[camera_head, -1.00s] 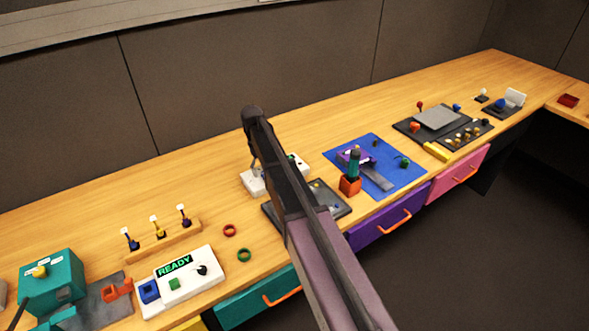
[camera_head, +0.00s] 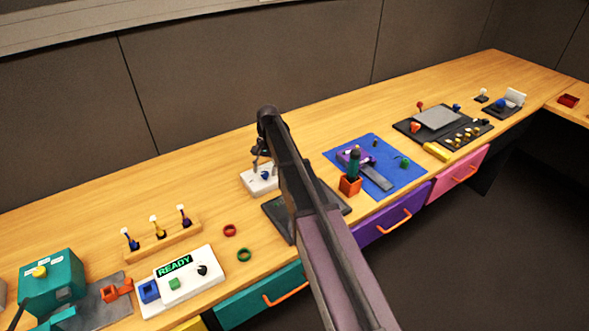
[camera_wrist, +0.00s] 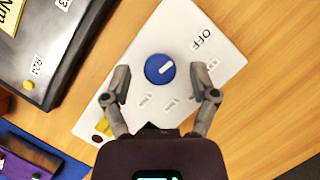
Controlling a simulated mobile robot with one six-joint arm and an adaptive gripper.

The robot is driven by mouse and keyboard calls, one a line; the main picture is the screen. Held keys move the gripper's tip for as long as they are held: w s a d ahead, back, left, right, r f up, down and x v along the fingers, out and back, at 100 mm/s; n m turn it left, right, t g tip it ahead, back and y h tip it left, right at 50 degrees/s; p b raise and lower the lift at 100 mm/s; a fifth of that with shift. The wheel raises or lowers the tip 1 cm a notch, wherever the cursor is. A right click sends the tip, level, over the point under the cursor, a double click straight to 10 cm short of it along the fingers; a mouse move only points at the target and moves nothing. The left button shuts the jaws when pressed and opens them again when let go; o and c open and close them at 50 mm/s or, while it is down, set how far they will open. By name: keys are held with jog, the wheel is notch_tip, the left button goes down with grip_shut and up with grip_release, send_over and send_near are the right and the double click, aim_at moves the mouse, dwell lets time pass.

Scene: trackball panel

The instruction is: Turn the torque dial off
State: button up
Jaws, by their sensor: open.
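The torque dial (camera_wrist: 159,69) is a round blue knob with a white pointer line, on a white panel (camera_wrist: 222,55) marked "OFF" near one corner. The pointer aims up and to the right, roughly toward the "OFF" mark. Other small marks lie below the dial. My gripper (camera_wrist: 159,83) is open, with one finger on each side of the dial and a visible gap on both sides. In the head view the blue dial (camera_head: 265,175) shows on the white panel (camera_head: 257,186), partly behind my arm. My gripper (camera_head: 262,158) is over that panel, mostly hidden.
A dark panel (camera_wrist: 50,35) with labels lies beside the white panel. A blue mat (camera_head: 400,180) with an orange block (camera_head: 350,186) stands to the right. Red (camera_head: 229,230) and green (camera_head: 244,255) rings lie to the left. Bare table lies behind the panel.

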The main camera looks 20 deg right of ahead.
jog(key=m+y, duration=0.1)
jog(key=m, duration=0.2)
jog(key=m+t, duration=0.1)
jog(key=m, duration=0.2)
jog(key=shift+s+d+t+y, duration=0.1)
jog(key=shift+s+t+y, duration=0.1)
jog(key=shift+t+y, duration=0.15)
jog(key=m+t, duration=0.1)
jog(key=m, duration=0.2)
jog(key=m+t, duration=0.1)
jog(key=m, duration=0.3)
jog(key=shift+s+t+y, duration=0.15)
jog(key=shift+t+y, duration=0.2)
jog(key=shift+p+v, duration=0.95)
jog(key=shift+v, duration=0.05)
jog(key=w+p+v, duration=0.1)
jog(key=p+v, duration=1)
jog(key=v, duration=0.1)
jog(key=s+a+r+n+h+p, duration=0.1)
jog(key=s+r+n+h+p, duration=0.1)
jog(key=s+n, duration=0.7)
jog(key=s+a+r+n+h+p, duration=0.1)
jog(key=s+r+n+h+p, duration=0.1)
jog(key=s+n+p, duration=0.3)
jog(key=s+r+n, duration=0.1)
jog(key=s+n, duration=0.3)
jog(key=s, duration=0.4)
jog(key=shift+s+r+n+h, duration=0.25)
jog(key=shift+r+n+h, duration=0.05)
jog(key=shift+r+n, duration=0.1)
